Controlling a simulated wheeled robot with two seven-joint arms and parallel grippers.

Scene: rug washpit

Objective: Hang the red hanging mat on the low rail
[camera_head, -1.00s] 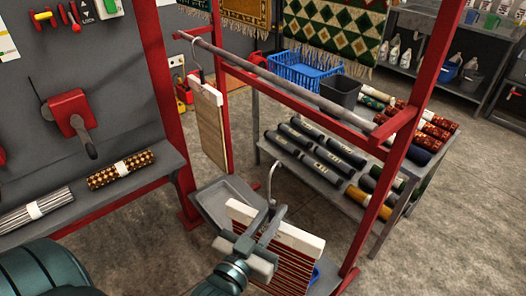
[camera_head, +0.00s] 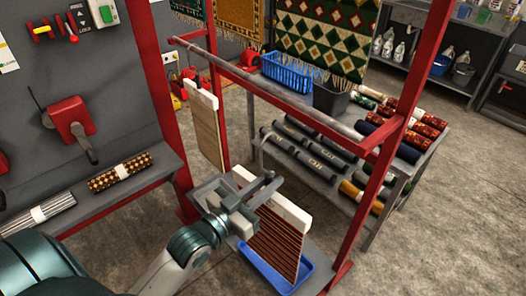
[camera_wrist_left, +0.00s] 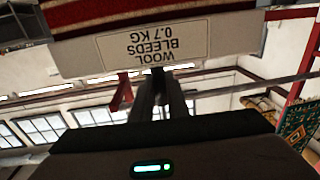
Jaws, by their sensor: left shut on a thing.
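The red hanging mat (camera_head: 268,248) has dark stripes, a white top bar (camera_head: 292,215) and a thin metal hook rising above. My left gripper (camera_head: 258,190) is shut on it near the top bar. In the left wrist view, the mat's red cloth (camera_wrist_left: 140,10) and its bar, with an upside-down label reading wool, bleeds, 0.7 kg (camera_wrist_left: 155,45), are close to the camera. The low rail (camera_head: 270,90) is a grey bar on a red frame, beyond and above the gripper. The mat hangs below the rail, apart from it. The right gripper is out of view.
A beige mat (camera_head: 208,130) hangs at the rail's left end; the rail to its right is clear. A blue tray (camera_head: 262,268) lies below the held mat. A red post (camera_head: 385,165) stands right. A table with rolled rugs (camera_head: 330,185) is behind.

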